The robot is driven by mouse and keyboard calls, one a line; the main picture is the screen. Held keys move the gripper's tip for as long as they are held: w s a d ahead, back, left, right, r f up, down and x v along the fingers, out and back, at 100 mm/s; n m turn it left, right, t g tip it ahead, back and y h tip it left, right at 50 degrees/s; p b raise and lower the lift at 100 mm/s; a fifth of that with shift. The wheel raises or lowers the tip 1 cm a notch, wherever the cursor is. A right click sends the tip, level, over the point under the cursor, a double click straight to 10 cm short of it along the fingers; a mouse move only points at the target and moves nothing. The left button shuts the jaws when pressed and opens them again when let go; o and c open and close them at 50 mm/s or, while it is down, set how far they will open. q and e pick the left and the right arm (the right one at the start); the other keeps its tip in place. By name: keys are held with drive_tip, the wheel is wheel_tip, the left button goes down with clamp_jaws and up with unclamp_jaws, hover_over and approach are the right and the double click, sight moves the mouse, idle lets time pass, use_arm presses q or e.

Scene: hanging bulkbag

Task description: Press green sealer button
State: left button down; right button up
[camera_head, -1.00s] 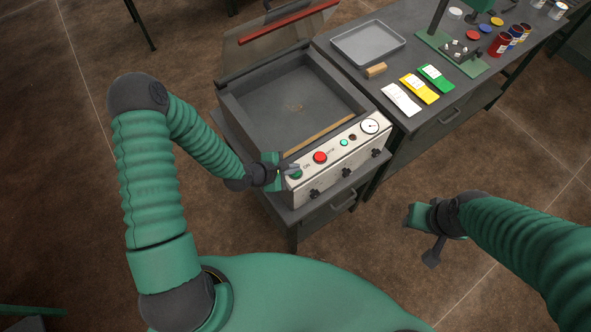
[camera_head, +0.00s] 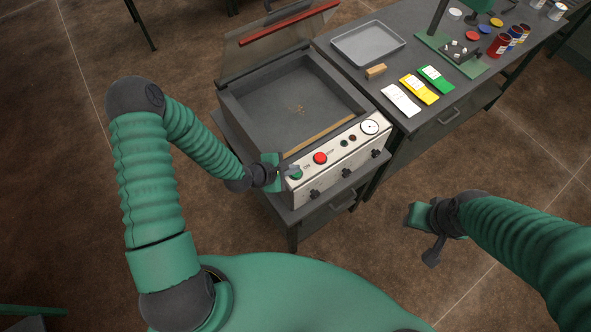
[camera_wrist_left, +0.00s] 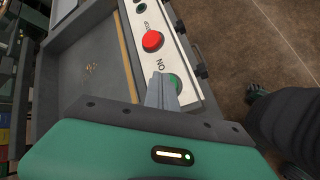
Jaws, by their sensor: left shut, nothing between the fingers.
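The green ON button (camera_head: 296,175) sits at the left end of the sealer's white control panel (camera_head: 331,163). In the left wrist view the green button (camera_wrist_left: 174,83) is partly hidden behind my fingers. My left gripper (camera_head: 288,170) is shut and empty, its fingertips at the button. In the left wrist view the fingertips (camera_wrist_left: 160,88) overlap the button's edge; I cannot tell whether they touch or press it. My right gripper (camera_head: 419,218) hangs over the floor, right of the sealer; its jaw state is unclear.
The red button (camera_head: 320,158) is beside the green one, with dark knobs below. The sealer's chamber (camera_head: 291,98) is open, its lid (camera_head: 284,38) raised. The workbench (camera_head: 411,53) at right holds a grey tray (camera_head: 368,43) and white, yellow and green packets. Floor in front is clear.

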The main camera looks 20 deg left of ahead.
use_arm(q)
wheel_tip(320, 180, up, 6)
drive_tip(key=p, duration=0.6)
drive_tip(key=shift+r, duration=0.15)
